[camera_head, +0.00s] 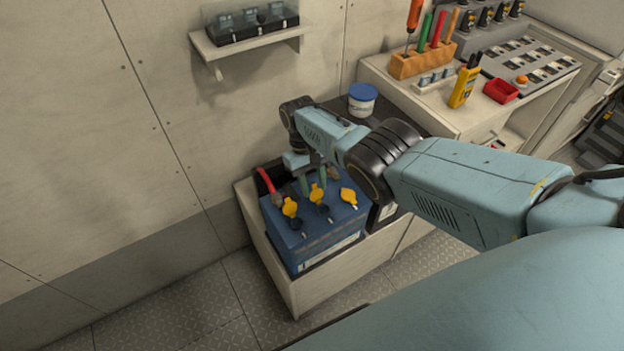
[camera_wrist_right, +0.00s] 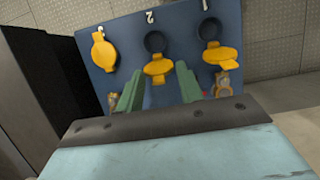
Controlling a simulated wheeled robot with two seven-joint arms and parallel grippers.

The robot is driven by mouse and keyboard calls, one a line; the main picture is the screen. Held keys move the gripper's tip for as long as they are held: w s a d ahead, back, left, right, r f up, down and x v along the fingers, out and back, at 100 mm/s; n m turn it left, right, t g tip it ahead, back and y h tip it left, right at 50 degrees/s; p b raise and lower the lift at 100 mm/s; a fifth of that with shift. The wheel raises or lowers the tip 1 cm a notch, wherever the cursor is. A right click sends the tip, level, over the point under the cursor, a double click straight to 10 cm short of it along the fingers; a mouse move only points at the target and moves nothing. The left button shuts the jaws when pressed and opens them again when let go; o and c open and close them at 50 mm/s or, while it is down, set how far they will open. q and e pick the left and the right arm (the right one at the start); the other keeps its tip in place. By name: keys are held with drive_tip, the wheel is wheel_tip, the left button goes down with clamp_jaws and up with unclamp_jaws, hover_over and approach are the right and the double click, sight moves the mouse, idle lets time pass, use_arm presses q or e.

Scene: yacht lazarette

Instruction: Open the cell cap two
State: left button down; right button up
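A blue battery (camera_head: 318,232) stands on the low cabinet, with yellow cell caps in a row. In the right wrist view, the middle cap (camera_wrist_right: 158,67), by the upside-down mark 2, is swung off its dark filler opening (camera_wrist_right: 155,42). The cap on the right (camera_wrist_right: 218,55) is also swung off its opening (camera_wrist_right: 209,28). The cap on the left (camera_wrist_right: 103,50) shows no dark opening and looks closed. My right gripper (camera_wrist_right: 158,88) is open and empty, its green fingers apart with the middle cap ahead of the gap. My left gripper is not in view.
A red-handled clamp (camera_head: 265,181) is beside the battery. A white tub with a blue lid (camera_head: 362,98) stands behind my right arm. A tool block (camera_head: 422,62), yellow meter (camera_head: 465,82) and red tray (camera_head: 500,91) are on the counter. A wall shelf (camera_head: 250,40) holds a case.

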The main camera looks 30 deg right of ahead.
drive_tip(key=shift+d, duration=0.1)
drive_tip(key=shift+w+r, duration=0.2)
drive_tip(key=shift+r, duration=0.25)
drive_tip(key=p+v, duration=0.1)
drive_tip(key=v, duration=1.1)
drive_tip(key=shift+r+p, duration=0.2)
drive_tip(key=shift+p, duration=0.2)
drive_tip(key=shift+s, duration=0.1)
